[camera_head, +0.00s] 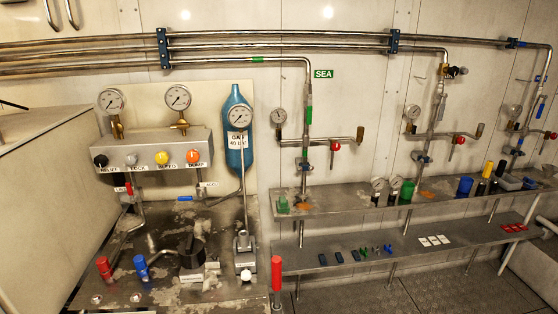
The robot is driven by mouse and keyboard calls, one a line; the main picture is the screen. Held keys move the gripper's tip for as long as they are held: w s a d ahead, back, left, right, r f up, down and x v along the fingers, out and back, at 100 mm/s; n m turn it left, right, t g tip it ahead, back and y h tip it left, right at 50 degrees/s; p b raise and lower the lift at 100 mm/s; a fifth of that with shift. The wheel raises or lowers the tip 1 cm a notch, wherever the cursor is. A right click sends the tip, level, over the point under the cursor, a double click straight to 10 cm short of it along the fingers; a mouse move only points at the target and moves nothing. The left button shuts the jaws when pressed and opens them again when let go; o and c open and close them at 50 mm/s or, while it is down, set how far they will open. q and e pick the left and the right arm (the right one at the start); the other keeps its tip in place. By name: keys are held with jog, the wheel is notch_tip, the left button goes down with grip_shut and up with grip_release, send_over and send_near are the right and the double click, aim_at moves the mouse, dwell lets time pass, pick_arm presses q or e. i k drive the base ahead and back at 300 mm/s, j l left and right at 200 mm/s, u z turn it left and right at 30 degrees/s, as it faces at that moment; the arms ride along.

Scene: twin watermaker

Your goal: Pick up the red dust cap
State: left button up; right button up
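A red capped fitting (104,267) stands tilted on the stained metal bench at the lower left, left of a blue one (142,267). A taller red cylinder (277,273) stands upright at the bench's right front corner. I cannot tell for sure which of these red pieces is the dust cap. A small red part (129,188) is also on the pipe under the valve panel. Neither of my grippers shows in this view.
A grey valve panel (152,148) with gauges and coloured knobs stands above the bench, beside a blue bottle (238,158). Two shelves (340,200) with small parts run right.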

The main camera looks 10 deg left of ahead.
aim_at(103, 264)
jog(key=u, duration=1.45)
